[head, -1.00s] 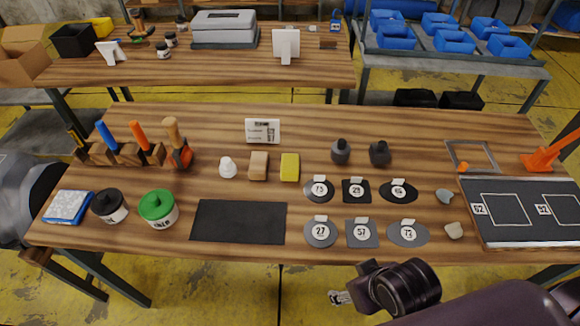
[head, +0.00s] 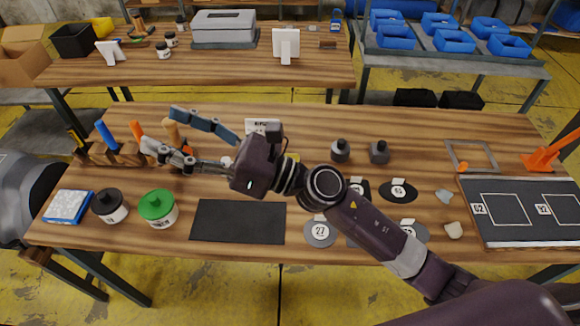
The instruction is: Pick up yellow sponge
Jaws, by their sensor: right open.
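The yellow sponge (head: 294,157) is on the wooden table near the middle. It is almost wholly hidden behind my right arm, with only a small yellow bit showing above the wrist. My right gripper (head: 163,129) is open and empty. Its fingers point left, past the sponge, and in the picture they lie over the tool holder. My left gripper is not in view.
A black mat (head: 238,221) lies at the front. Dark bottles (head: 340,151) stand right of the wrist. Numbered patches lie partly under my arm in the picture.

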